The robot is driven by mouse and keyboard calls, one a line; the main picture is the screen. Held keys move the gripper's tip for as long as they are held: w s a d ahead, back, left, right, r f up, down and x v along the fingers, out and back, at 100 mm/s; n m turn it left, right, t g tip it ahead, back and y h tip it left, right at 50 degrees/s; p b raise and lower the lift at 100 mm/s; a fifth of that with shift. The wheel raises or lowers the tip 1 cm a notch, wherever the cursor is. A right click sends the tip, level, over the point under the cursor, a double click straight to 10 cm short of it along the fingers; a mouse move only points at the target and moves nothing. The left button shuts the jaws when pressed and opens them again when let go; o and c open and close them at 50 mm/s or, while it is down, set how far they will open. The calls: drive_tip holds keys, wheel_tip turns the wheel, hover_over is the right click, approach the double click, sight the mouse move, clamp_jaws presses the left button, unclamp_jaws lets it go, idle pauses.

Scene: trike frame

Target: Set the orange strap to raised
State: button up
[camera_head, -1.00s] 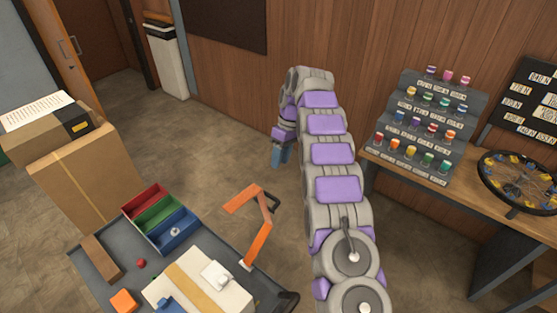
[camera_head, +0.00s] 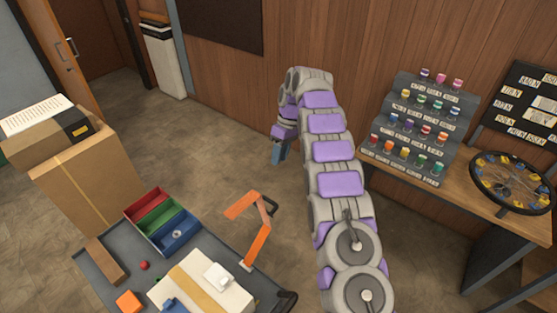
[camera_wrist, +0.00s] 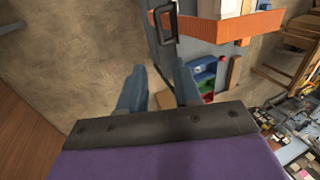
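The orange strap (camera_head: 258,240) stands up from the right side of the grey cart bed and bends over to the left at its top. A dark loop (camera_head: 271,204) sticks out at its upper bend. In the wrist view the strap (camera_wrist: 205,30) crosses the upper middle, with the dark loop (camera_wrist: 165,24) at its left end. My gripper (camera_head: 279,152) hangs beyond the strap, to its upper right in the head view. In the wrist view its two blue-grey fingers (camera_wrist: 158,75) are apart with only floor between them, below the dark loop. The gripper is empty and does not touch the strap.
The cart bed (camera_head: 100,278) holds a red, green and blue bin set (camera_head: 160,222), a pale box (camera_head: 200,285) and small blocks. Cardboard boxes (camera_head: 85,175) stand left. A bench (camera_head: 455,195) with a jar rack and a wheel (camera_head: 512,182) is right. Floor between is open.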

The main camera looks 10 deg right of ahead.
sight(265, 198)
drive_tip(key=d+f+y, duration=0.1)
drive_tip(key=d+f, duration=0.1)
drive_tip(key=f, duration=0.1)
drive_tip(key=w+d+f+n+t+y+b, duration=0.1)
drive_tip(key=d+f+y, duration=0.1)
drive_tip(key=f, duration=0.1)
drive_tip(key=w+d+f+y+b, duration=0.1)
drive_tip(key=d+f, duration=0.1)
drive_tip(key=shift+d+f+n+t+y, duration=0.3)
drive_tip(key=shift+f+y, duration=0.1)
clamp_jaws()
drive_tip(key=s+a+f+p, duration=0.2)
drive_tip(key=s+a+f, duration=0.1)
drive_tip(key=a+f, duration=0.4)
drive_tip(key=shift+s+a+f, duration=0.3)
drive_tip(key=shift+a, duration=0.7)
drive_tip(key=shift+a+r, duration=0.1)
drive_tip(key=shift+a, duration=0.05)
drive_tip(key=shift+s+a+r+b, duration=0.6)
drive_tip(key=shift+s+b, duration=0.15)
drive_tip(key=shift+b, duration=0.25)
drive_tip(key=shift+w+d+f, duration=0.1)
drive_tip(key=shift+w, duration=0.05)
